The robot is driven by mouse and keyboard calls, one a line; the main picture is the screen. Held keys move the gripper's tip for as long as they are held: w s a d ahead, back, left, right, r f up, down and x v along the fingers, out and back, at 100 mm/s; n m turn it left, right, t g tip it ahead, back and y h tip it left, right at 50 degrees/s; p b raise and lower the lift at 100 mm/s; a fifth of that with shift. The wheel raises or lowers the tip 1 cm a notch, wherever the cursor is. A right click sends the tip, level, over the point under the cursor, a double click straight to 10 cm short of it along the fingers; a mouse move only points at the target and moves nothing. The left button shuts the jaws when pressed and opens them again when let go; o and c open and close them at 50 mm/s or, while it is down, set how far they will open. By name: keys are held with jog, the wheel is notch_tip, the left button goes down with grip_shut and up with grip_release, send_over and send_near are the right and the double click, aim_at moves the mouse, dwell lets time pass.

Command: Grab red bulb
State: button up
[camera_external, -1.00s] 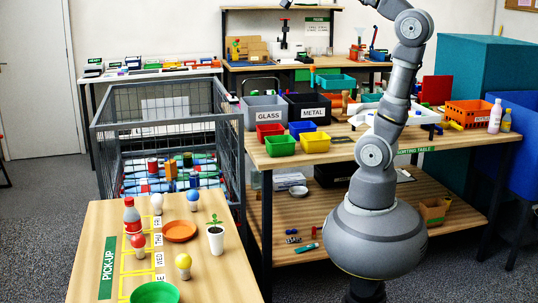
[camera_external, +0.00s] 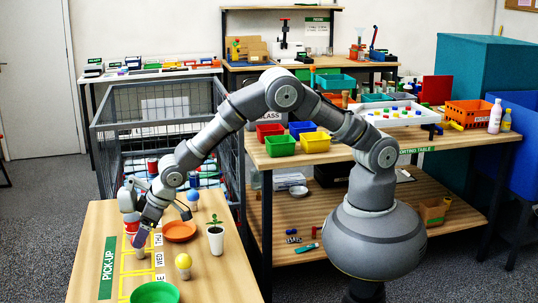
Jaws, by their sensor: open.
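My gripper (camera_external: 141,236) is lowered over the left part of the pick-up table (camera_external: 225,275). It points down at the spot where the red bulb stands. The gripper is open.
A yellow bulb (camera_external: 183,262), a green bowl (camera_external: 155,293), an orange plate (camera_external: 180,231), a potted plant (camera_external: 216,240) and a blue bulb (camera_external: 193,197) stand close by. A wire cage (camera_external: 230,150) stands behind the table.

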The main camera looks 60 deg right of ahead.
jog(key=x, duration=0.2)
jog(key=b+x, duration=0.1)
jog(key=x, duration=0.1)
jog(key=b+x, duration=0.1)
jog(key=x, duration=0.1)
jog(key=shift+w+d, duration=0.1)
jog(key=shift+d, duration=0.15)
jog(key=c, duration=0.8)
